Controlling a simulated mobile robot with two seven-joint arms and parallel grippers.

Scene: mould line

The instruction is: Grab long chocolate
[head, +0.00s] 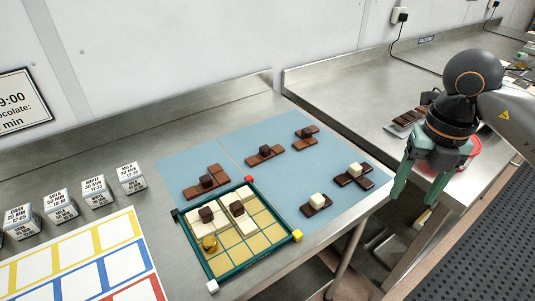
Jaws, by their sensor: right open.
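Several chocolate pieces with small cube knobs lie on the blue mat (240,151). A straight brown bar with a dark knob (265,155) lies in its middle and looks long. A bent brown piece (207,183) is left of it, and another brown piece (305,139) is to the right. Two dark pieces with white knobs (354,175) (317,205) lie nearer the right edge. My right gripper (415,193) is open and empty, pointing down beyond the table's right edge, right of the dark pieces. My left gripper is not in view.
Labelled cubes (131,178) and a coloured grid sheet (77,262) are at left. A red bowl (467,155) stands behind my right gripper on the other counter.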

